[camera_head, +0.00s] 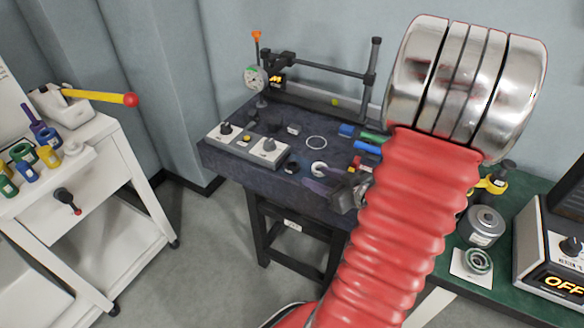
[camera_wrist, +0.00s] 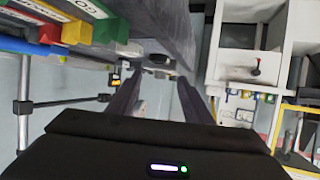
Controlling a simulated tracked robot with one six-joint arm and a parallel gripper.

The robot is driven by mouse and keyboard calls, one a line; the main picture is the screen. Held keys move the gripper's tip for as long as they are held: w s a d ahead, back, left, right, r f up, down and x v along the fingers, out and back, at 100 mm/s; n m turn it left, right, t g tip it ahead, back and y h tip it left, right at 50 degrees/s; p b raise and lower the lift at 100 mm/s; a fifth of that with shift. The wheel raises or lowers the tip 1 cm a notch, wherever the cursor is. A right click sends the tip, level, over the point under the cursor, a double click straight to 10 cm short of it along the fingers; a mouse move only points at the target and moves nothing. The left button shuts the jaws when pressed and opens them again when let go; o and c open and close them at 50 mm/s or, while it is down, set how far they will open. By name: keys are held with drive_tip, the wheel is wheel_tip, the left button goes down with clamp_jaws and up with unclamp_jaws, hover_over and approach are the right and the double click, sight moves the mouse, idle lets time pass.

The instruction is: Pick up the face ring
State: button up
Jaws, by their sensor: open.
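A thin pale ring (camera_head: 316,143) lies flat on the dark bench in the head view. A thicker whitish ring-shaped piece (camera_head: 318,169) lies nearer the bench's front edge. I cannot tell which of them is the face ring. My gripper (camera_head: 318,187) is beside the thicker piece, at the front of the bench, partly hidden behind my red arm sleeve. In the wrist view my gripper (camera_wrist: 158,88) has its two dark fingers apart, with nothing held between them. No ring can be made out in the wrist view.
The dark bench (camera_head: 232,160) carries a grey control box (camera_head: 248,145), a dial gauge (camera_head: 254,79), and blue and green blocks (camera_head: 367,148). A white cart (camera_head: 125,150) stands left. A green table (camera_head: 515,205) at right holds a green ring on a white card (camera_head: 477,262).

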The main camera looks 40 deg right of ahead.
approach(289, 164)
drive_tip(key=shift+w+a+f, duration=0.15)
drive_tip(key=shift+w+f, duration=0.1)
drive_tip(key=shift+w, duration=0.3)
drive_tip(key=shift+x, duration=2.6)
drive_tip(key=shift+c, duration=0.6)
drive_tip(key=c, duration=0.7)
drive_tip(key=shift+r, duration=0.15)
drive_tip(key=shift+r, duration=4.8)
